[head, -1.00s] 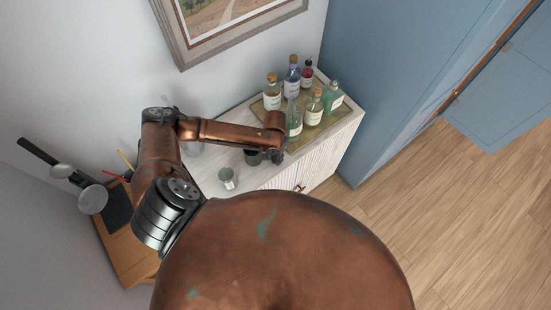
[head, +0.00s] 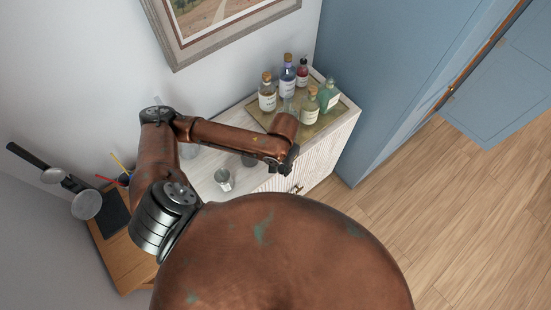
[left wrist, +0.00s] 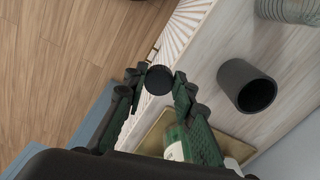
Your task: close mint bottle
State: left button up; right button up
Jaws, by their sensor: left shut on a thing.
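My left gripper (head: 284,166) is over the front part of the pale cabinet, beside the bottle tray. In the left wrist view the left gripper (left wrist: 159,82) is shut on a black round stopper (left wrist: 158,80) between its fingertips. Below the fingers stands a green glass bottle (left wrist: 176,143) with a white label, partly covered by the gripper; the stopper is apart from it. Another green bottle (head: 330,92) stands at the tray's right. My right gripper is not in view.
A dark cup (left wrist: 247,86) and a clear glass (head: 223,180) stand on the cabinet top. The wall is close behind.

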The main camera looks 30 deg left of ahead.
pick_arm(q)
jog(key=s+d+r, duration=0.1)
jog(key=s+d, duration=0.1)
jog(key=d, duration=0.1)
jog(key=shift+s+r, duration=0.2)
jog(key=shift+r, duration=0.15)
pick_arm(e)
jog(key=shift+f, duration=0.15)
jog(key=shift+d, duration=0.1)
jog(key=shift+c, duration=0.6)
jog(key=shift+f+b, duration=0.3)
jog(key=shift+b, duration=0.05)
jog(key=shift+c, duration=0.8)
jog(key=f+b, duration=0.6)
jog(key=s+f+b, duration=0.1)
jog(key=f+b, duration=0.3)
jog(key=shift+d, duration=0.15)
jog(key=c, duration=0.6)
pick_arm(q)
jog(key=w+a+n, duration=0.1)
jog(key=w+a, duration=0.3)
jog(key=w, duration=0.3)
jog(key=shift+w+a+f+n+b, duration=0.15)
jog(key=shift+a+f+n+b, duration=0.2)
jog(key=shift+b, duration=0.1)
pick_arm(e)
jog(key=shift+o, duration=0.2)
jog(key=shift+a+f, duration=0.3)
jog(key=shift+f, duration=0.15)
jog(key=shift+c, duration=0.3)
